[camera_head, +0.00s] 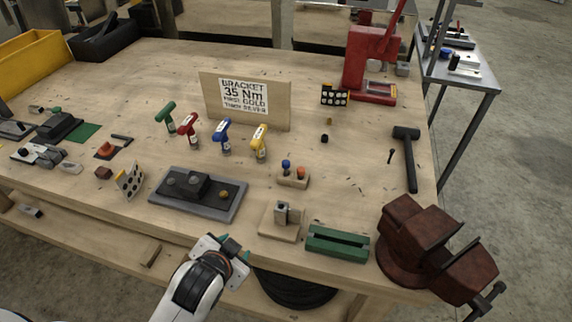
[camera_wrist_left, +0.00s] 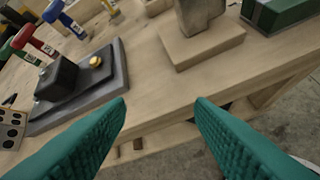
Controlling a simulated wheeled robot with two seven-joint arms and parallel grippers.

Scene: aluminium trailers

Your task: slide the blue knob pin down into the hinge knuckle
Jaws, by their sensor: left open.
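The blue knob pin (camera_head: 286,165) stands upright beside an orange knob pin (camera_head: 301,172) in a small wooden holder (camera_head: 293,180) right of the table's middle. The hinge knuckle (camera_head: 282,212) appears to be the grey metal block on a wooden base (camera_head: 268,222) near the front edge. The block also shows at the top of the left wrist view (camera_wrist_left: 198,14), cut off by the frame. My left gripper (camera_head: 238,250) is at the front table edge, left of and nearer than the block. Its green fingers (camera_wrist_left: 160,108) are apart with nothing between them. My right gripper is not in view.
A green grooved block (camera_head: 338,243) and a red vise (camera_head: 425,245) stand right of the hinge base. A grey plate with a black block (camera_head: 198,192) lies to the left. Coloured T-handled tools stand behind, before a sign (camera_head: 245,98). A hammer (camera_head: 407,160) lies at right.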

